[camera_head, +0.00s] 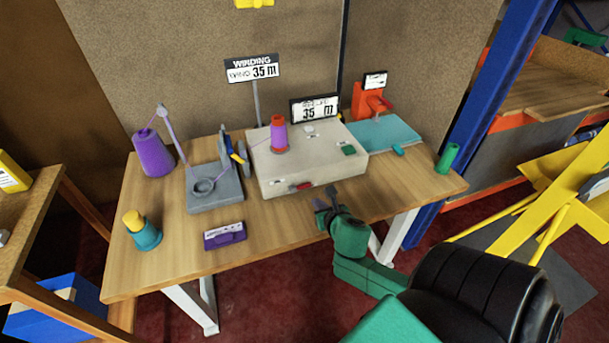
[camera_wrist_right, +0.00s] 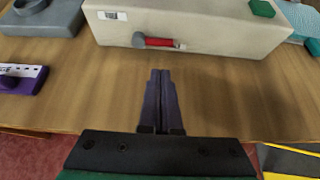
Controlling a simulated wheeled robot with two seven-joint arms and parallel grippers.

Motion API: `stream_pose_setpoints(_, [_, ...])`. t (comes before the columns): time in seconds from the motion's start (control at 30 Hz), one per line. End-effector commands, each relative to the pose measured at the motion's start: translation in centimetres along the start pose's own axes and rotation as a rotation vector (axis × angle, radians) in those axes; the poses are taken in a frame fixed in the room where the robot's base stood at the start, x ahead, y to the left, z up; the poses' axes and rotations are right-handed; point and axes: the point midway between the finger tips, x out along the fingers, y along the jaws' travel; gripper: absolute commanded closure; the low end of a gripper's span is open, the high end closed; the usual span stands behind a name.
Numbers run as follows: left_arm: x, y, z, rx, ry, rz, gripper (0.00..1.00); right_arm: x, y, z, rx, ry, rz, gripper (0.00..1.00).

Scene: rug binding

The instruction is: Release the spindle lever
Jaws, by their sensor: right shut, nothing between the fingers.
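A beige machine box (camera_head: 315,160) stands on the wooden table, with a purple and orange spool (camera_head: 279,135) upright on its top. A small lever with a red grip (camera_head: 302,186) is on the box's front face, low down. My right gripper (camera_head: 324,198) is shut and empty, in front of the box near the table's front edge. In the right wrist view its fingertips (camera_wrist_right: 160,74) point at the box, apart from the lever. My left gripper is not in view.
A grey winding stand (camera_head: 215,198) and purple cone (camera_head: 154,157) are on the left. A purple device (camera_head: 224,235) and teal cup with yellow top (camera_head: 143,232) sit near the front. A teal mat (camera_head: 384,136) and green cylinder (camera_head: 447,158) are on the right. Bare wood lies before the box.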

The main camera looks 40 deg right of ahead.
Motion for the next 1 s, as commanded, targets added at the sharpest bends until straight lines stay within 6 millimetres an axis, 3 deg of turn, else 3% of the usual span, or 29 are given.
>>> stream_pose_setpoints(0.37, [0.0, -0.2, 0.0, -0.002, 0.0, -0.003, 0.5, 0.5, 0.0, 0.0, -0.014, -0.001, 0.0, 1.0])
stream_pose_setpoints(0.8, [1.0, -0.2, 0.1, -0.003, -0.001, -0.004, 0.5, 8.6, 0.0, -0.1, -0.009, -0.001, -0.001, 1.0])
stream_pose_setpoints(1.0, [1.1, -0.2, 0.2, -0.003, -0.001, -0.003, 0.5, 10.1, 0.0, 0.0, -0.01, 0.0, 0.001, 1.0])
